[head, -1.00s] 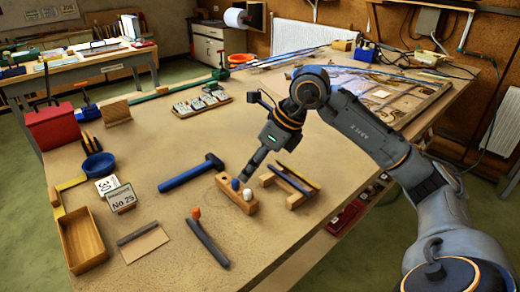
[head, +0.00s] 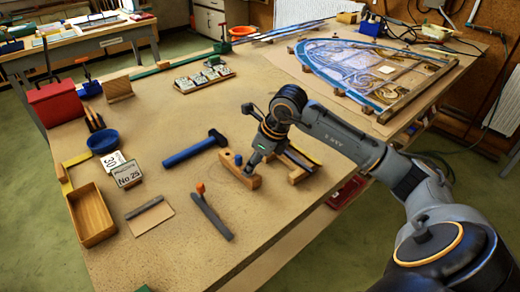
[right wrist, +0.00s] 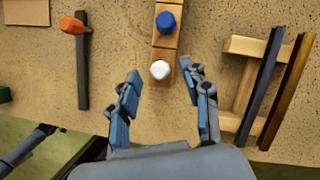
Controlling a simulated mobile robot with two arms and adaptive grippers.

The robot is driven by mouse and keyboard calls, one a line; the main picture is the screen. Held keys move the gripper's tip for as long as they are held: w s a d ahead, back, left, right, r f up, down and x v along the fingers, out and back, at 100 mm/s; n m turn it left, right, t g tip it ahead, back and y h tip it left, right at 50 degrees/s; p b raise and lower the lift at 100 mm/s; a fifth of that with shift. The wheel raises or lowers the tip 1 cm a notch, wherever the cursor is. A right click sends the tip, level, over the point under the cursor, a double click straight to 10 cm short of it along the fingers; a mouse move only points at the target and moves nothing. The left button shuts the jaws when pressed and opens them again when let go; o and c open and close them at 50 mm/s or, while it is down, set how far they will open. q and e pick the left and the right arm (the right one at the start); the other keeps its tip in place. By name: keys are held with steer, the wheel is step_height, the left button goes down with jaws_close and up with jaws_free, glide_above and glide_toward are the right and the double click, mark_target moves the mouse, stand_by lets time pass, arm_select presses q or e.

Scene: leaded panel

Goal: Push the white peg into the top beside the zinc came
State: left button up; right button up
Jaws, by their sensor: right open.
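The white peg (right wrist: 160,70) stands upright in the near end of a small wooden block (right wrist: 166,45). A blue peg (right wrist: 165,22) stands in the same block beyond it; it also shows in the head view (head: 238,159). My right gripper (right wrist: 161,71) is open, its fingertips either side of the white peg in the wrist view, with no clear contact. In the head view the gripper hides the white peg. A grey strip (right wrist: 259,84) and a brass-coloured strip (right wrist: 288,90) lie across a wooden rack; I cannot tell whether either is the zinc came. My left gripper is not in view.
The leaded panel (head: 350,62) lies at the back right. A blue hammer (head: 196,148) and an orange-tipped tool (head: 212,214) lie left of the block. An open wooden box (head: 91,215) is at the left.

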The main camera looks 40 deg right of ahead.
steer(key=shift+w+a+f, duration=0.1)
steer(key=shift+w+f, duration=0.15)
steer(key=shift+f, duration=0.35)
jaws_close()
